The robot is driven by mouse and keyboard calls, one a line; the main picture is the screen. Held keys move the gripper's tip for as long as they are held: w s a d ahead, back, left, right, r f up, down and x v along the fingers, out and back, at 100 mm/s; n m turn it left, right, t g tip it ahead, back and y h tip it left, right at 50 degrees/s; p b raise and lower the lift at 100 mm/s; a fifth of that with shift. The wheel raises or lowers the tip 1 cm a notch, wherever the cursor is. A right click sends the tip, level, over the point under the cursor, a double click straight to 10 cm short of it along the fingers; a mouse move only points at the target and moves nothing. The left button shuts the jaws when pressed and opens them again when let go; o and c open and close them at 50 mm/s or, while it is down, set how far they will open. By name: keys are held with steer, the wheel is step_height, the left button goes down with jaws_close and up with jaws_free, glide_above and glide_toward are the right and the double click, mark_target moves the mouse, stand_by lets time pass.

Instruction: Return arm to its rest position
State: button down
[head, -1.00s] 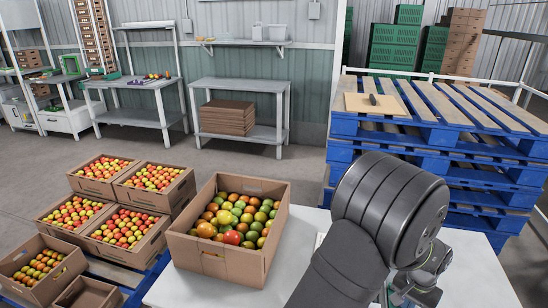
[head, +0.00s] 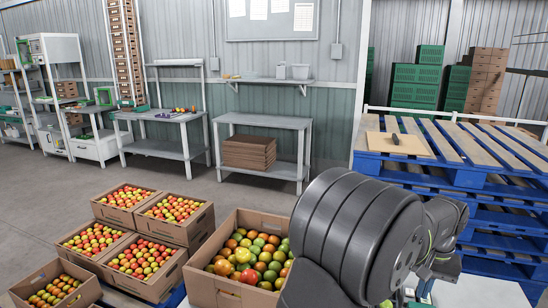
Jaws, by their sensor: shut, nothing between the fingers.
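My arm's large dark link fills the lower middle of the head view. My wrist shows behind it at the lower right, above a white table (head: 480,292). The fingers of my gripper cannot be made out; they are hidden behind the arm or below the frame edge. An open cardboard box (head: 215,290) of red, orange and green tomatoes (head: 255,258) stands left of the arm, its right side covered by the link.
Blue pallets (head: 480,190) are stacked at the right, with a board (head: 385,144) and a dark-handled tool on top. Several tomato boxes (head: 150,285) stand at the lower left. A grey bench (head: 265,122) with flat cardboard (head: 248,152) stands behind. Open floor lies between.

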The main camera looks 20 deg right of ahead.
step_height(320, 180, up, 6)
steer(key=w+a+n, duration=0.1)
steer(key=w, duration=0.2)
steer(key=shift+a+n, duration=0.15)
steer(key=shift+n, duration=0.15)
steer(key=shift+f, duration=0.15)
stand_by(1.0)
